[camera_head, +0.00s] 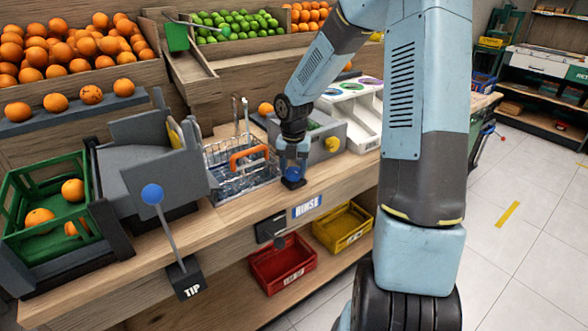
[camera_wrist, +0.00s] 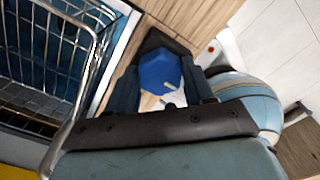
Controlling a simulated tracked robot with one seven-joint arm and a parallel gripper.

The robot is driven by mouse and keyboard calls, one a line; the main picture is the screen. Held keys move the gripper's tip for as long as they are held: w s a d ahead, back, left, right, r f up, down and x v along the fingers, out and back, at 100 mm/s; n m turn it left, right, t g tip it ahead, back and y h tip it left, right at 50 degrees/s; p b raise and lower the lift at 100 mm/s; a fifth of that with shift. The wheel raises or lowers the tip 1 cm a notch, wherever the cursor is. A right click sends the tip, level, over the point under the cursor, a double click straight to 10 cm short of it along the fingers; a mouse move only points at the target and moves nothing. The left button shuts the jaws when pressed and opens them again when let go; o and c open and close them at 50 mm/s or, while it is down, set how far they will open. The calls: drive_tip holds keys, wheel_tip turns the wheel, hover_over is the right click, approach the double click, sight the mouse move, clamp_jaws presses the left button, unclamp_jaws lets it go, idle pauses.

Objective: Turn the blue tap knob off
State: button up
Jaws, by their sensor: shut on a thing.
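The blue tap knob (camera_wrist: 160,72) shows between the fingers of my gripper (camera_wrist: 165,92) in the wrist view. In the head view the blue knob (camera_head: 293,172) is a small patch at the fingertips, on a dark base near the counter's front edge. My gripper (camera_head: 293,174) reaches down to it from above and is shut on it. The fingers hide the knob's sides, and I cannot tell which way it is turned.
A wire basket (camera_head: 240,170) with an orange handle stands just left of my gripper. A grey box (camera_head: 325,140) with a yellow knob is behind it. Red (camera_head: 283,265) and yellow (camera_head: 343,228) crates sit below.

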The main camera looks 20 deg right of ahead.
sight(293, 170)
drive_tip(key=m, duration=0.9)
drive_tip(key=shift+a+m, duration=0.1)
drive_tip(key=shift+m, duration=0.2)
drive_tip(key=m, duration=0.4)
drive_tip(key=shift+r, duration=0.1)
drive_tip(key=shift+w+m, duration=0.1)
drive_tip(key=shift+m, duration=1.9)
drive_tip(key=o, duration=1)
drive_tip(key=shift+o, duration=0.2)
wheel_tip(293, 170, up, 14)
drive_tip(key=shift+f, duration=0.2)
